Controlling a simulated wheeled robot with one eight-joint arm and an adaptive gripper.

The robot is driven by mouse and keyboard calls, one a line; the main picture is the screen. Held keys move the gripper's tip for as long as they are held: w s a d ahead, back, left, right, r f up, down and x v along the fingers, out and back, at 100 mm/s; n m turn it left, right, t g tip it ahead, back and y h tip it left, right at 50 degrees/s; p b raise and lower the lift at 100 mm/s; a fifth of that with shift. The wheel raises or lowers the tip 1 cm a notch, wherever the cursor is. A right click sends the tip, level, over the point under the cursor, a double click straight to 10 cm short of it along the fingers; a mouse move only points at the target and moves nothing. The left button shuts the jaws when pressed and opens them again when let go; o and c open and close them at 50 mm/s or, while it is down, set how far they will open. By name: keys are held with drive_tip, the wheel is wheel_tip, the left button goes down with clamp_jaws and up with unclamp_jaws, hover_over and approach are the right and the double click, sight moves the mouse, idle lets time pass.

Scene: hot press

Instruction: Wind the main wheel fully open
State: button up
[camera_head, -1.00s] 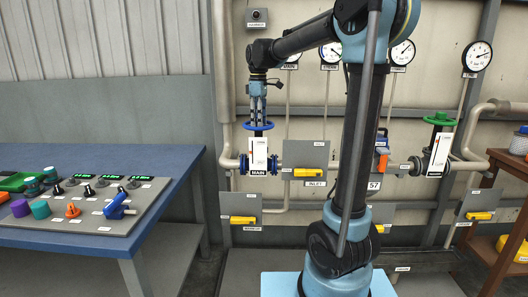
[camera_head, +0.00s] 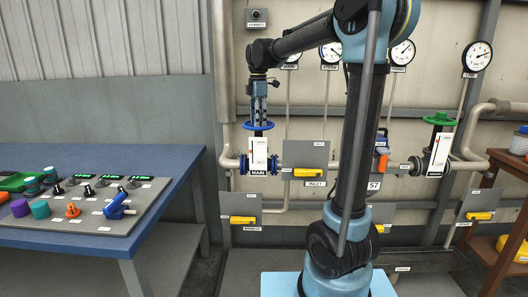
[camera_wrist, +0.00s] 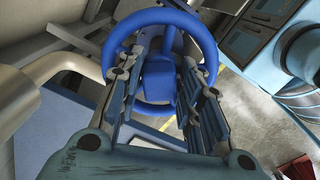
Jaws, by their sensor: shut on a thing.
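The main wheel (camera_head: 257,126) is a blue handwheel on top of a white valve body labelled MAIN (camera_head: 259,156). My gripper (camera_head: 258,121) comes down on it from above. In the wrist view the blue wheel (camera_wrist: 112,48) fills the upper middle, with its hub and spokes between the fingers. My gripper (camera_wrist: 160,92) has one finger on each side of the hub, inside or over the rim, and is shut on the wheel. The exact contact points are partly hidden by the fingers.
A blue table (camera_head: 165,163) with a grey control panel (camera_head: 75,215) stands at the left. Yellow-handled boxes, such as INLET (camera_head: 307,172), are close right of the valve. A green handwheel (camera_head: 440,119) and gauges are farther right. Pipes run close behind on the wall.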

drive_tip(key=n, duration=0.4)
drive_tip(key=shift+s, duration=0.15)
drive_tip(key=n, duration=0.3)
drive_tip(key=shift+n, duration=0.4)
drive_tip(key=n, duration=0.3)
drive_tip(key=shift+n, duration=0.4)
drive_tip(key=n, duration=0.4)
drive_tip(key=shift+n, duration=0.3)
drive_tip(key=o, duration=0.9)
